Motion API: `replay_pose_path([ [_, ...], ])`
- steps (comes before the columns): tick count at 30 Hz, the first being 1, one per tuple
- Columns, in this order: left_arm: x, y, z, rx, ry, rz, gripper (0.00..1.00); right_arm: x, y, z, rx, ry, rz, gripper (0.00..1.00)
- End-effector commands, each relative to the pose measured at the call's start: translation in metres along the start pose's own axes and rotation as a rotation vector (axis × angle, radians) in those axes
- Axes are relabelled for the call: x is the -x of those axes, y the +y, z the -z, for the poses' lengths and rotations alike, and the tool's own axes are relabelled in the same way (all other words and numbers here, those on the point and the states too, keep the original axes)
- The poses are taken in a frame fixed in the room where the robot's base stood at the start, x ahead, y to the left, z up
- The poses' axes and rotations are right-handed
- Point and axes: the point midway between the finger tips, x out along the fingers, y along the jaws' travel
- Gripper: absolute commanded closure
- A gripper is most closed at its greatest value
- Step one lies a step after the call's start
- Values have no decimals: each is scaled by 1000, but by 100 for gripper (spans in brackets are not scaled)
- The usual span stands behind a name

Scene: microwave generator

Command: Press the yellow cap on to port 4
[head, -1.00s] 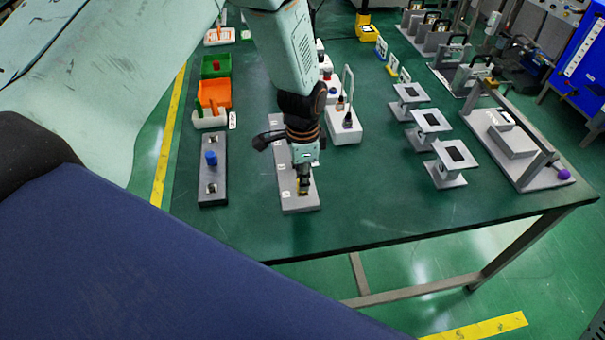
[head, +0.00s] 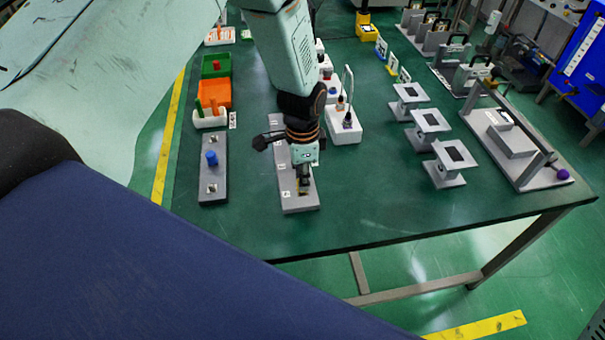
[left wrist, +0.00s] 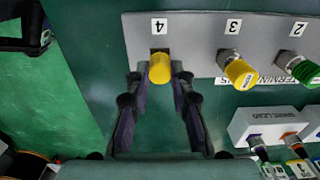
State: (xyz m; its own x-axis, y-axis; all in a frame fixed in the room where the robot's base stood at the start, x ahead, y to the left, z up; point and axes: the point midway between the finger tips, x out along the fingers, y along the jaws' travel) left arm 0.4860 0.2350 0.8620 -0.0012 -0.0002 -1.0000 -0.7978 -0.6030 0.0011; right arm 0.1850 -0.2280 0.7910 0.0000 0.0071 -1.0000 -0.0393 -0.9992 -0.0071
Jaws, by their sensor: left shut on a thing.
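The yellow cap (left wrist: 160,68) is between the fingertips of my left gripper (left wrist: 160,76) in the left wrist view. It lies at the port labelled 4, at the left end of the grey terminal plate (left wrist: 190,40). The port behind it is mostly hidden, and I cannot tell how far the cap is seated. In the head view my left gripper (head: 303,187) points down over the near end of the grey plate (head: 298,205), shut on the cap. My right gripper is not in view.
Beside port 4, another yellow cap (left wrist: 241,74) is on port 3 and a green cap (left wrist: 304,71) on port 2. Grey stands (head: 447,160) are at right. The table's near side is clear.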

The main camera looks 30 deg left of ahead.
Motion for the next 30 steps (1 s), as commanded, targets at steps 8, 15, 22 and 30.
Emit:
replay_pose_path([
  [8,-1,0,0,0,0,0,100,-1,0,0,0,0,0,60],
  [15,-6,0,0,0,0,0,100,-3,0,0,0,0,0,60],
  [22,-10,0,0,0,0,0,100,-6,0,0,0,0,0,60],
  [30,-12,0,0,0,0,0,69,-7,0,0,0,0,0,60],
])
